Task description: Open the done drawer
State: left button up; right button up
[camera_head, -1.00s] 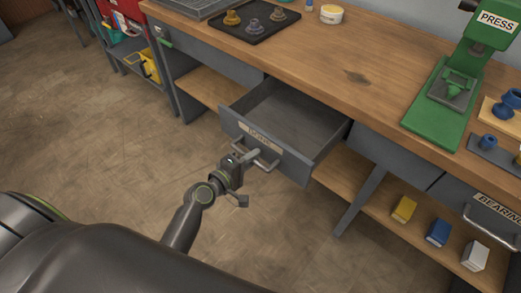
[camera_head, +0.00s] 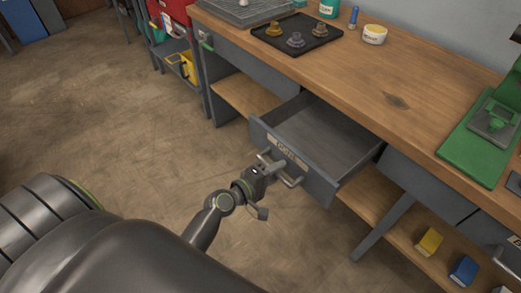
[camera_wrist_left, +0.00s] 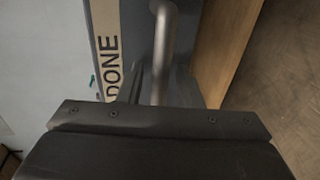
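The done drawer (camera_head: 322,189) is grey and stands pulled out from under the wooden workbench, its empty inside showing. Its front has a "DONE" label, which also shows in the left wrist view (camera_wrist_left: 108,55). A metal bar handle (camera_head: 291,182) is fixed on the front; in the left wrist view the handle (camera_wrist_left: 165,40) runs down behind the gripper body. My left gripper (camera_head: 270,168) is at the handle and appears shut on it; its fingertips are mostly hidden. My right gripper is in neither view.
The workbench (camera_head: 400,75) carries a black tray (camera_head: 322,38) with several knobbed parts, a round tub (camera_head: 374,34) and a green press (camera_head: 482,140). Yellow (camera_head: 429,241) and blue (camera_head: 464,270) boxes sit on the lower shelf. Open floor (camera_head: 110,120) lies to the left.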

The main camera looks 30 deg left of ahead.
pick_arm(q)
jog(key=shift+s, duration=0.1)
